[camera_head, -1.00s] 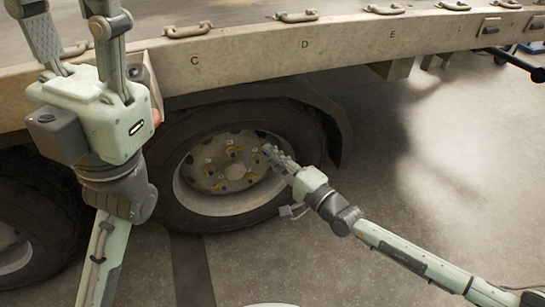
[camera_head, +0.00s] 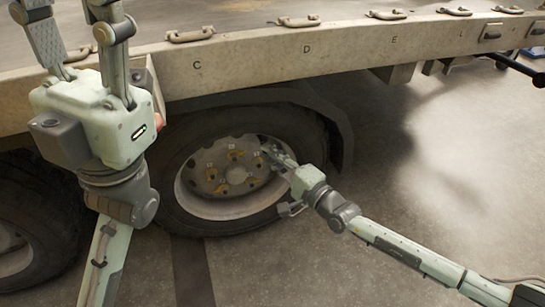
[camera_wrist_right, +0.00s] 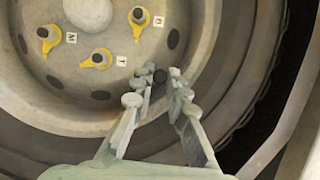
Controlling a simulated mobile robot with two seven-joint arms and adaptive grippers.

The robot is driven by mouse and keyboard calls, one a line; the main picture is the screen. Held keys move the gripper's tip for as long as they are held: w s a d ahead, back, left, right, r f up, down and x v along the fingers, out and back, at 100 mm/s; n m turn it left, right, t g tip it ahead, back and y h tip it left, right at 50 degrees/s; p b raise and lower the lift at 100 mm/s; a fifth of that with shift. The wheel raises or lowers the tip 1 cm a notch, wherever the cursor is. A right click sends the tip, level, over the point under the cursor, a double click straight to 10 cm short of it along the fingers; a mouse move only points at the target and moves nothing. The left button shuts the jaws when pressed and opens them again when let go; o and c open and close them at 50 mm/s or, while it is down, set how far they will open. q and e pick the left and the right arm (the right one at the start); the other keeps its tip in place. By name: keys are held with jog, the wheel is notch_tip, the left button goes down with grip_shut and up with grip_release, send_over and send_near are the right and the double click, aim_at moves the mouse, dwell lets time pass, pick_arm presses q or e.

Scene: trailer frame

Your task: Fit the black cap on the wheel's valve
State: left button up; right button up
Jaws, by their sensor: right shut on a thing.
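The truck wheel (camera_head: 207,207) has a pale rim with yellow markers on its nuts. It also fills much of the right wrist view (camera_wrist_right: 60,122). My right gripper (camera_head: 267,152) reaches in from the right to the upper right part of the rim. In the right wrist view my right gripper (camera_wrist_right: 160,78) is shut on the small dark black cap (camera_wrist_right: 160,76) between its fingertips, close in front of the rim. I cannot make out the valve; the fingers and cap may hide it. My left gripper (camera_head: 72,18) points up near the camera, fingers spread apart, tips beyond the picture edge.
The flatbed's side rail (camera_head: 245,60), with letters and metal handles, runs above the wheel. A dark mudguard (camera_head: 338,130) curves close to the tyre's right side. Another wheel (camera_head: 15,250) stands at lower left. The concrete floor (camera_head: 450,190) on the right is largely clear.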

jog(key=shift+w+a, duration=0.1)
jog(key=shift+w, duration=0.35)
jog(key=o, duration=0.9)
jog(key=o, duration=0.4)
jog(key=shift+r, duration=0.1)
jog(key=shift+o, duration=0.2)
